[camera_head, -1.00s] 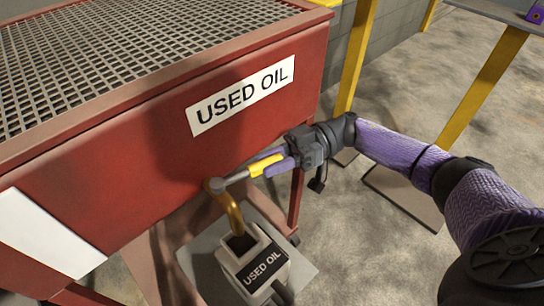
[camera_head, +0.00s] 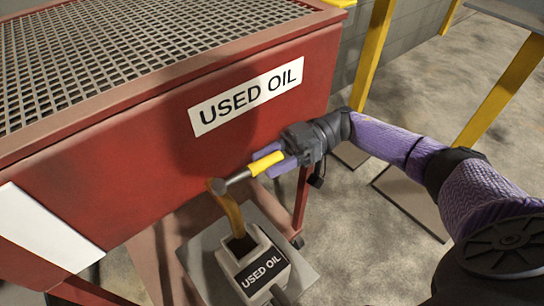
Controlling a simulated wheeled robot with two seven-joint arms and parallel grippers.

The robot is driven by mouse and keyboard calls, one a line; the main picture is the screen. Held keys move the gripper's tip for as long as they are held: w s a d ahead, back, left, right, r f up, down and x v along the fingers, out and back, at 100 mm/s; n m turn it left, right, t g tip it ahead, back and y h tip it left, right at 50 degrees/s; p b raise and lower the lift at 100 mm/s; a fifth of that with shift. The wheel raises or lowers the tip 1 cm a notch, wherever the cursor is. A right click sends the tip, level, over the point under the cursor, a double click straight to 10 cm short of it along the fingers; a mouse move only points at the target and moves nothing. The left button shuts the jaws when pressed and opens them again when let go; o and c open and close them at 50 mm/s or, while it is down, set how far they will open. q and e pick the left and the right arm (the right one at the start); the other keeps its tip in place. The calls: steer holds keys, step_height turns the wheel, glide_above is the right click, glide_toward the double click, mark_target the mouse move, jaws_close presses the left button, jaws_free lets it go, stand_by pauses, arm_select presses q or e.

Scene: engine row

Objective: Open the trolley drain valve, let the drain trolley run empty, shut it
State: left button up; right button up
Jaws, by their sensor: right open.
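The drain trolley (camera_head: 130,190) is a red tank with a grated top and a "USED OIL" label. Low on its front is the drain valve (camera_head: 238,179), a grey body with a yellow lever handle (camera_head: 259,166). A brown oil stream (camera_head: 232,213) runs from its outlet into the opening of a pale "USED OIL" can (camera_head: 250,262) on the floor below. My right gripper (camera_head: 270,160) is open, with its purple fingers either side of the yellow handle; I cannot tell whether they touch it. My left gripper is out of view.
The can stands on a grey tray (camera_head: 198,262). The trolley's red leg (camera_head: 301,200) is close beneath my right gripper. Yellow posts (camera_head: 372,55) with floor plates stand behind my right arm.

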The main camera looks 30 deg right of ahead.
steer(key=shift+o, duration=0.7)
steer(key=d+b, duration=0.3)
steer(key=d, duration=0.7)
